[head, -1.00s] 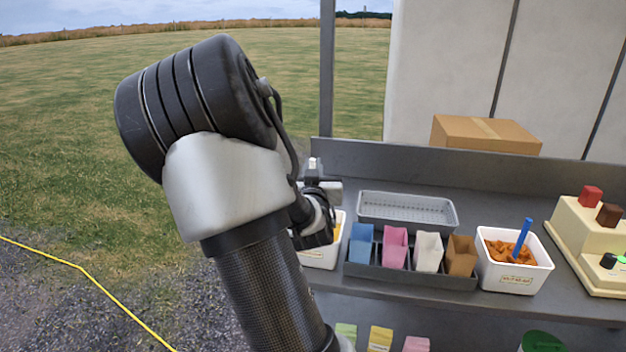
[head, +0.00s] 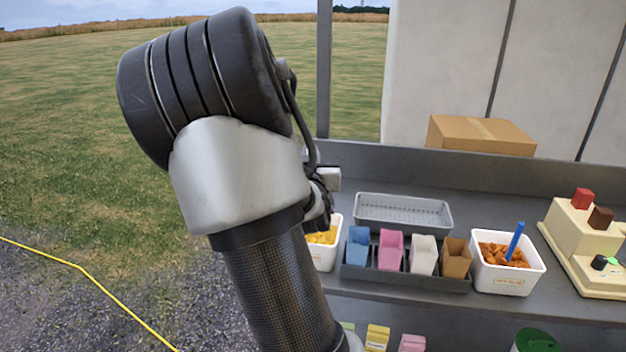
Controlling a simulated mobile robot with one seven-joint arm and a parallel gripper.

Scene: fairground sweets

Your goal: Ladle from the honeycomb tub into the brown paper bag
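The brown paper bag (head: 456,258) stands open at the right end of a row of bags in a dark rack. Right of it is a white tub (head: 507,281) of orange-brown chunks, probably the honeycomb; its label is too small to read. A blue handle (head: 515,240) leans up out of the chunks. My gripper (head: 322,190) is mostly hidden behind my own arm, near the left white tub and well left of the brown bag. Its fingers cannot be made out.
Blue (head: 358,245), pink (head: 391,251) and white (head: 424,255) bags share the rack (head: 405,281). A grey perforated tray (head: 403,214) lies behind. A white tub of yellow pieces (head: 324,254) is at left, a cream machine (head: 585,240) at right. A cardboard box (head: 480,135) stands beyond the counter.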

